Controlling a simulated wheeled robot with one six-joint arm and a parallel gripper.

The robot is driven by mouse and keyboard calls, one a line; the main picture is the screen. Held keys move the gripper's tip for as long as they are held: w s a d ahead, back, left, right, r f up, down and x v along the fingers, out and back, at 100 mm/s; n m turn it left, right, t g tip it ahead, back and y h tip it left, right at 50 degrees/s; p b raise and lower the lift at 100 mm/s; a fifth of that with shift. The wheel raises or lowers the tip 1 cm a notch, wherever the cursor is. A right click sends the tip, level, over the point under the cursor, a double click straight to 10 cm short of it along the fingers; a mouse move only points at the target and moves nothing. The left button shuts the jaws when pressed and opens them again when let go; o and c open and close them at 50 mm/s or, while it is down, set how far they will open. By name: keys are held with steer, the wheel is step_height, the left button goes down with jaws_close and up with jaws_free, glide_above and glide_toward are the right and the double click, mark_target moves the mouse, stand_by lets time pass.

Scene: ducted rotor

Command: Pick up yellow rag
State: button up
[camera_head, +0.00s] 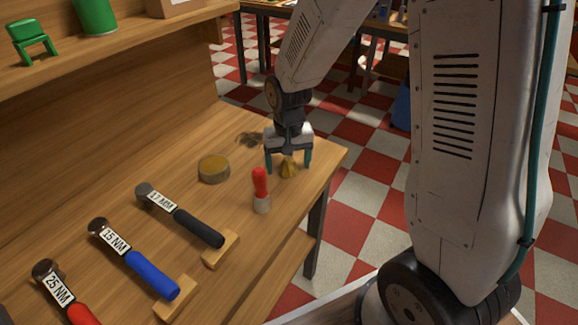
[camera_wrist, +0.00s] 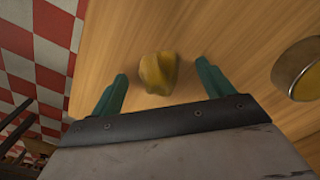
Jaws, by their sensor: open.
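The yellow rag (camera_head: 289,167) is a small crumpled lump on the wooden workbench (camera_head: 150,244), near its right end. In the wrist view the rag (camera_wrist: 158,73) lies on the bare wood, ahead of and between the two green fingers. My gripper (camera_head: 289,163) points down over the rag with its fingers apart, and it also shows in the wrist view (camera_wrist: 160,82). Nothing is held. I cannot tell the exact height of the fingertips above the bench.
A red-topped bottle (camera_head: 261,190) stands close in front of the rag. A round tin (camera_head: 214,168) sits to the left, with a dark tangle (camera_head: 250,139) behind it. Several labelled torque tools, including a black-handled one (camera_head: 180,215), lie further left. A shelf (camera_head: 120,45) runs above.

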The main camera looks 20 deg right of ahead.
steer(key=c, duration=1.1)
steer(key=shift+r, duration=0.15)
